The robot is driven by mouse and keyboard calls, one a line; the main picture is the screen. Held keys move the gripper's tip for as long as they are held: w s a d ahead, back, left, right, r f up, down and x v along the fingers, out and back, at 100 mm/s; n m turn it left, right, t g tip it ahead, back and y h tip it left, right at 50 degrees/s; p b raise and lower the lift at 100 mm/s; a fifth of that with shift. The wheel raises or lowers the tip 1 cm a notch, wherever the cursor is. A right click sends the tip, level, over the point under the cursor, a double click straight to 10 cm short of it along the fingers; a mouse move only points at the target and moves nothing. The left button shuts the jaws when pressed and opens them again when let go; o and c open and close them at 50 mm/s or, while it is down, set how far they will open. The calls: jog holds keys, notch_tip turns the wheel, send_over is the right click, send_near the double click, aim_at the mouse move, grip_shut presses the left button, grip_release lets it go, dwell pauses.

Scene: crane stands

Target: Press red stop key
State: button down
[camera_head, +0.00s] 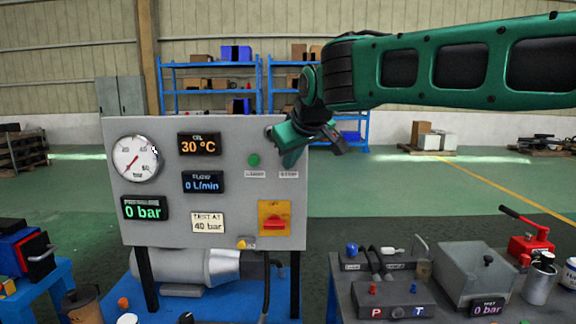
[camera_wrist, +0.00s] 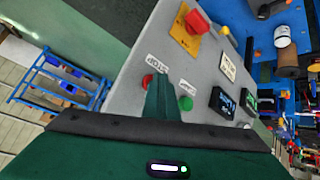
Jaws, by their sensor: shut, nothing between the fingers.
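The grey control panel (camera_head: 180,228) stands upright at centre left. The red stop key (camera_wrist: 148,80) shows in the wrist view beside its label, just left of my gripper's fingertips. In the head view my gripper hides this key above the "STOP" label (camera_head: 289,174). My gripper (camera_head: 290,160) is shut and empty, in front of the panel's upper right part. In the wrist view its fingers (camera_wrist: 159,80) lie between the red key and the green start key (camera_wrist: 186,103). The green key also shows in the head view (camera_head: 254,160). I cannot tell whether the fingertips touch the panel.
A red rotary switch on a yellow plate (camera_head: 263,205) sits lower on the panel. A gauge (camera_head: 135,158) and lit displays are at its left. A bench (camera_head: 345,300) with a grey box and red hand pump (camera_head: 530,245) stands at right. Blue shelves are behind.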

jog(key=shift+s, duration=0.95)
jog(key=shift+s, duration=0.1)
jog(key=s, duration=0.4)
jog(key=shift+s+a, duration=0.1)
jog(key=shift+s, duration=0.3)
